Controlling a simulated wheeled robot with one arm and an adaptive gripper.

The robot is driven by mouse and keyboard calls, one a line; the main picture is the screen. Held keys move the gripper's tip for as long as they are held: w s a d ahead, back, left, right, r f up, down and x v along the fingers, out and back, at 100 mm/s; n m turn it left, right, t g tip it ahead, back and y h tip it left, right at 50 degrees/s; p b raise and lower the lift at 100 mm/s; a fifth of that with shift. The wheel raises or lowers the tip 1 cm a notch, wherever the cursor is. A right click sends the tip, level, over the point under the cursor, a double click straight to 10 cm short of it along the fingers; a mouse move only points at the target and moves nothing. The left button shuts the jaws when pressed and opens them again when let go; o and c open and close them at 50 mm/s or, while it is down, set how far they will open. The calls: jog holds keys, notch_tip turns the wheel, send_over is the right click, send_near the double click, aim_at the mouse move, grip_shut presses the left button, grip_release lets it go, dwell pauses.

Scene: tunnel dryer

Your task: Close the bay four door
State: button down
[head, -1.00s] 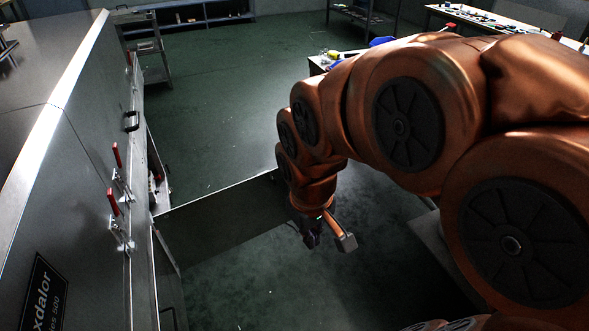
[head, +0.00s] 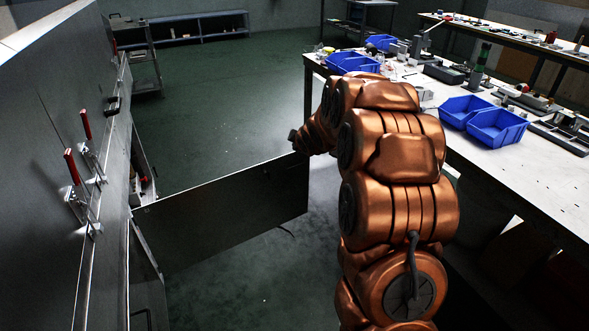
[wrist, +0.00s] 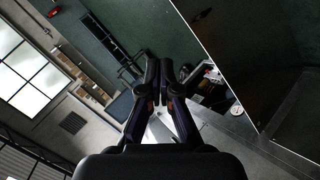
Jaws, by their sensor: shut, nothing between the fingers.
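An open flat grey door (head: 235,215) stands out from the dryer (head: 50,140) on the left, reaching toward the middle of the head view. No bay number is readable on it. My gripper (head: 294,137) is just above the door's free right end in the head view, its fingers mostly hidden by my wrist; I cannot tell whether it touches the door. In the wrist view my gripper (wrist: 160,72) has its fingers together and empty. A dark panel with a bright edge, apparently the door (wrist: 245,55), fills the right of that view.
Red-handled clamps (head: 78,170) and a black handle (head: 112,104) stick out from the dryer face. A long workbench (head: 545,185) with blue bins (head: 497,127) and tools runs close along my arm's right. A cart (head: 140,60) stands behind. Green floor beyond the door is clear.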

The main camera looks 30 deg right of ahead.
jog(key=w+d+f+n+t+y+b, duration=0.1)
jog(key=w+d+f+n+t+b, duration=0.1)
jog(key=w+d+f+b, duration=0.3)
jog(key=w+d+f+n+t+b, duration=0.2)
jog(key=f, duration=0.5)
jog(key=n+t+y+b, duration=0.3)
jog(key=n+b, duration=0.2)
jog(key=b, duration=0.1)
send_near(291, 155)
jog(key=w+b, duration=0.2)
jog(key=w, duration=0.1)
jog(key=w+b, duration=0.1)
jog(key=w, duration=0.1)
jog(key=shift+a+f, duration=0.25)
jog(key=shift+w+f+b, duration=0.1)
jog(key=shift+w+b, duration=0.25)
jog(key=shift+w, duration=0.7)
